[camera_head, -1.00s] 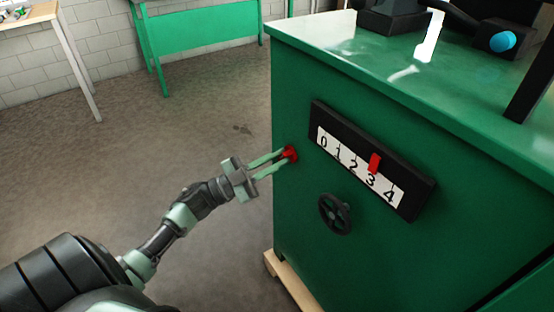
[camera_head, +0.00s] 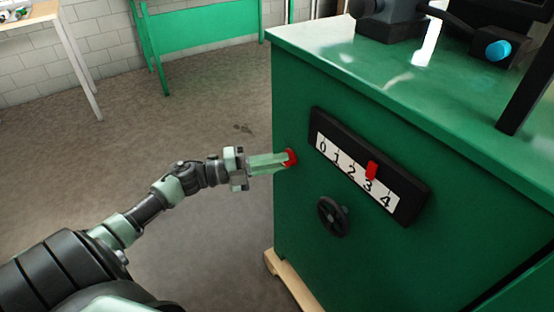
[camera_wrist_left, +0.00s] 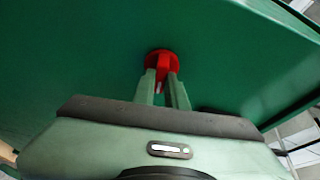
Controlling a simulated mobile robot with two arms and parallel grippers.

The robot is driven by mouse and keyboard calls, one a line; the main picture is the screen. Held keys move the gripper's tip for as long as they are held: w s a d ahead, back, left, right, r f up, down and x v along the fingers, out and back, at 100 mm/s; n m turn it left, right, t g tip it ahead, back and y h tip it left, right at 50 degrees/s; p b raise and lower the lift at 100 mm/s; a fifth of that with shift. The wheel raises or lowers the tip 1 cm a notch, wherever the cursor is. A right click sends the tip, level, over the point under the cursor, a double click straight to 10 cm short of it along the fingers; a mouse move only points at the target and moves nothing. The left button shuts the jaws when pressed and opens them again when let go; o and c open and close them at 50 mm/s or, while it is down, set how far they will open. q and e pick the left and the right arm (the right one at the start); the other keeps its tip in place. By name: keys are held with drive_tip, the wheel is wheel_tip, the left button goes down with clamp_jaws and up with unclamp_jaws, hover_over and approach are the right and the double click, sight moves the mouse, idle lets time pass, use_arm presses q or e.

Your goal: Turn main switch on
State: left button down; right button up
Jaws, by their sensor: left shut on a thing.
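The main switch is a red round knob (camera_head: 291,157) on the side of the green machine cabinet (camera_head: 300,215), left of the numbered scale. My left gripper (camera_head: 283,160) is shut on the red switch, with its fingers reaching it from the left. In the left wrist view the red switch (camera_wrist_left: 161,60) shows a raised grip between the two fingertips (camera_wrist_left: 162,82). The fingers hide part of the switch. My right gripper is not in view.
A black scale (camera_head: 368,165) marked 0 to 4 has a red pointer (camera_head: 371,170) near 3. A black handwheel (camera_head: 333,216) sits below it. A wooden pallet edge (camera_head: 290,280) lies under the cabinet.

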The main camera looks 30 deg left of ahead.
use_arm(q)
drive_tip(key=shift+m, duration=0.7)
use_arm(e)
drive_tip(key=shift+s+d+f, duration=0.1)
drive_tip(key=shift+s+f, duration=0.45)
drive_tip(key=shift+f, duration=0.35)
use_arm(q)
drive_tip(key=shift+f, duration=0.1)
drive_tip(key=c, duration=1.4)
unclamp_jaws()
drive_tip(key=shift+c, duration=0.2)
drive_tip(key=v, duration=0.7)
drive_tip(key=shift+s+a+r+p, duration=0.25)
drive_tip(key=shift+s+a+p, duration=0.05)
drive_tip(key=shift+s, duration=0.05)
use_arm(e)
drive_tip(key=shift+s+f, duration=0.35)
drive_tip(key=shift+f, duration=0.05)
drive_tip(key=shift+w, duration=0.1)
